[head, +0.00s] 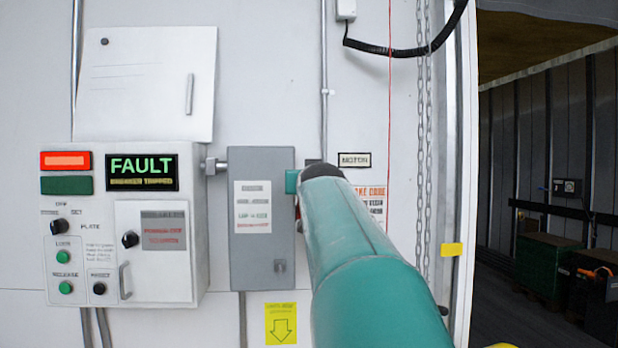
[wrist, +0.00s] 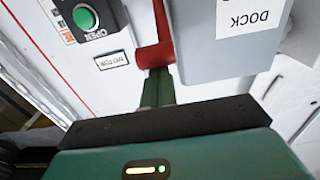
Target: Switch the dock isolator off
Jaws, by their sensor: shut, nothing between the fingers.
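The dock isolator is a grey box (head: 265,262) on the wall, right of the control cabinet. In the wrist view, which is upside down, its grey face (wrist: 222,62) bears a DOCK label (wrist: 250,14). A red handle (wrist: 154,56) sits at the box's side, its arm running to the top of that picture, so downward on the wall. My gripper (wrist: 158,82) is shut and empty, its green fingers right at the handle's thick end; I cannot tell whether they touch. In the head view my teal arm hides most of the handle.
The white control cabinet (head: 150,293) has a lit red lamp (head: 66,161) and a display (head: 142,172) reading FAULT. A MOTOR label (head: 354,160) and a green OPEN button (wrist: 85,17) are close by. Chains (head: 423,120) hang on the right, beside the open doorway.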

